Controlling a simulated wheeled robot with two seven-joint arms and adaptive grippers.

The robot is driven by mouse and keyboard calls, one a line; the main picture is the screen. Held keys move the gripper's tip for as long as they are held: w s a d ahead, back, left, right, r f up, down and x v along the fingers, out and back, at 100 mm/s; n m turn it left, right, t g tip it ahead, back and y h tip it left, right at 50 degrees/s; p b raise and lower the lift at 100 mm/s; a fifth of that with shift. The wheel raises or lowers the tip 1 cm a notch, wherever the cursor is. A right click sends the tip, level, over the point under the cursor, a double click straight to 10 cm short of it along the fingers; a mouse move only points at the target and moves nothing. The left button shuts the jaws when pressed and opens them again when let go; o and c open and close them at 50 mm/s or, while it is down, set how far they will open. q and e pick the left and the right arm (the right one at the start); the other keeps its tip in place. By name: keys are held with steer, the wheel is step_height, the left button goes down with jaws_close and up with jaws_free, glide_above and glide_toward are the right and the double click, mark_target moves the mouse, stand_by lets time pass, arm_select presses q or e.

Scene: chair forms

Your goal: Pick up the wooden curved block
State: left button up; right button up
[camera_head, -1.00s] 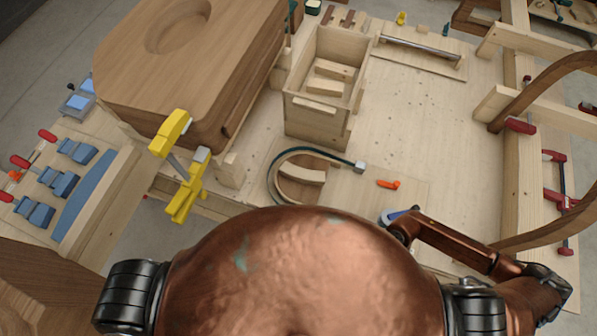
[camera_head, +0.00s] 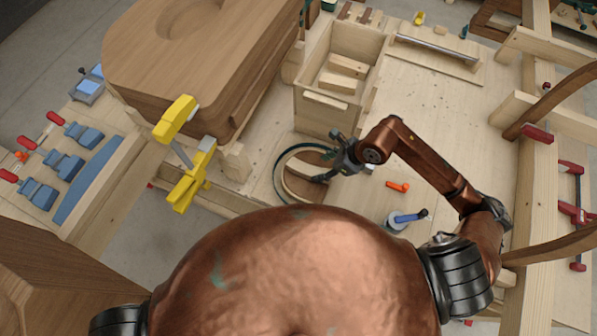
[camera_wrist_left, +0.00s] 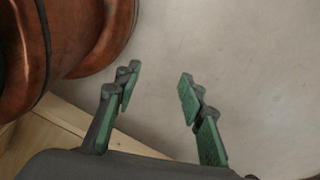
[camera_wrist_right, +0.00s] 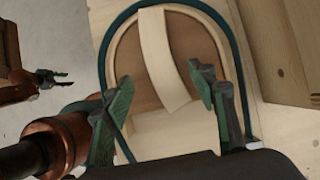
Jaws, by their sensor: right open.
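The wooden curved block (camera_wrist_right: 158,45) is a pale arc lying inside a U-shaped bent-strip form with a dark green band. In the head view the block (camera_head: 302,171) is partly hidden by my right gripper (camera_head: 326,166). In the right wrist view my right gripper (camera_wrist_right: 162,84) is open, its green-padded fingertips on either side of the block's near part with gaps between. I cannot tell how far above it they are. My left gripper (camera_wrist_left: 158,82) is open and empty over the bare floor; it is not visible in the head view.
An open wooden box (camera_head: 325,106) stands just behind the form. A large wooden seat form (camera_head: 200,60) and yellow clamp (camera_head: 184,160) are at the left. An orange item (camera_head: 397,186) and a blue-handled tool (camera_head: 408,217) lie right of the form.

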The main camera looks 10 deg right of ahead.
mark_target(310, 169)
steer(key=shift+w+a+f, duration=0.25)
steer(key=p+x, duration=0.1)
steer(key=x, duration=0.1)
steer(key=shift+w+a+f, duration=0.1)
steer(key=shift+a+f, duration=0.1)
steer(key=shift+a, duration=0.05)
steer(key=p+x, duration=0.1)
steer(key=x, duration=0.2)
steer(key=shift+w+a+f+p, duration=0.15)
steer(key=shift+a+p, duration=0.1)
steer(key=shift+p, duration=0.05)
steer(key=shift+w+a+f, duration=0.1)
steer(key=shift+f, duration=0.3)
arm_select(q)
steer(key=r, duration=0.1)
steer(key=w+r, duration=0.1)
steer(key=shift+r, duration=0.4)
steer(key=shift+w, duration=0.15)
arm_select(e)
steer(key=c, duration=1.4)
steer(key=shift+r, duration=0.1)
